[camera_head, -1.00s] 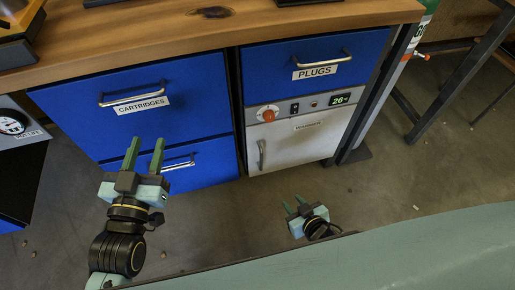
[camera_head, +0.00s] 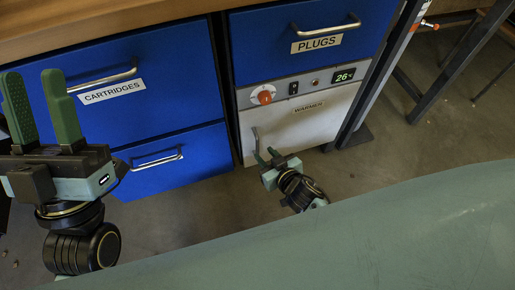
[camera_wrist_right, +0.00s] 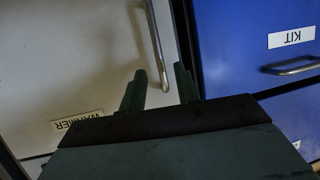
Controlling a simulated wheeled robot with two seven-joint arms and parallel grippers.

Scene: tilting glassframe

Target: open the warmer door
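The warmer (camera_head: 300,115) is a white-fronted unit under the PLUGS drawer, with a red knob and a display reading 26. Its door is shut and has a vertical metal handle (camera_head: 256,140) on its left side; the handle also shows in the right wrist view (camera_wrist_right: 155,45). My right gripper (camera_head: 265,156) is open just in front of the handle's lower end. In the right wrist view its green fingers (camera_wrist_right: 160,88) stand apart, with the handle's end appearing between them; contact cannot be told. My left gripper (camera_head: 45,108) is open and empty, raised at the left.
Blue drawers marked CARTRIDGES (camera_head: 140,85) and PLUGS (camera_head: 318,38) sit beside and above the warmer. A lower blue drawer (camera_head: 175,165) is left of it, marked KIT in the right wrist view. A dark table leg (camera_head: 375,75) stands right.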

